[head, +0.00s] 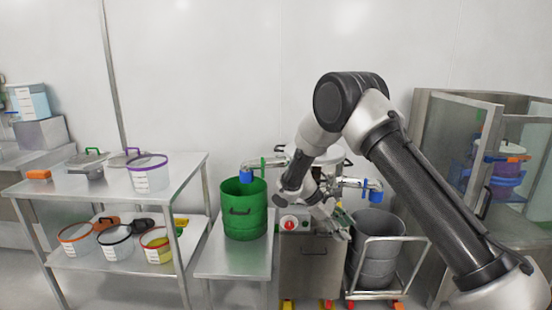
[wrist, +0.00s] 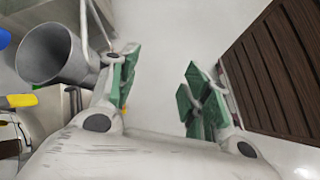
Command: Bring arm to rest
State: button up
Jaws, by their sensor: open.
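My gripper (wrist: 158,95) is open and empty in the wrist view. Its two green-padded fingers stand well apart, with only pale floor between them. In the head view my arm rises from the lower right, bends at a high elbow and comes down in front of the steel machine (head: 305,262). There my gripper (head: 342,232) hangs near the machine's right side, close to the grey bucket (head: 375,265); its fingertips are too small to make out. In the wrist view the grey bucket (wrist: 62,55) lies left of the left finger.
A green bucket (head: 245,215) stands on a low steel table (head: 215,262). A two-tier steel table (head: 105,195) with several tubs is at left. An open cabinet (head: 425,120) stands at right. In the wrist view a dark brown slatted surface (wrist: 275,70) lies right of the fingers.

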jog(key=s+d+r+m+t+y, duration=0.2)
jog(key=s+d+r+m+y, duration=0.1)
jog(key=s+r, duration=0.6)
jog(key=s+d+r+m+t+y, duration=0.2)
jog(key=s+d+r+m, duration=0.2)
jog(key=s+r, duration=0.5)
jog(key=s+d+r+m+t+y, duration=0.1)
jog(key=s+d+r+m+y, duration=0.2)
jog(key=s, duration=1.4)
jog(key=d+r+m, duration=0.1)
jog(key=d+r, duration=0.3)
jog(key=r, duration=0.3)
jog(key=shift+s+m+t+y, duration=0.15)
jog(key=shift+m+t+y, duration=0.15)
jog(key=shift+t, duration=0.1)
jog(key=shift+d, duration=0.1)
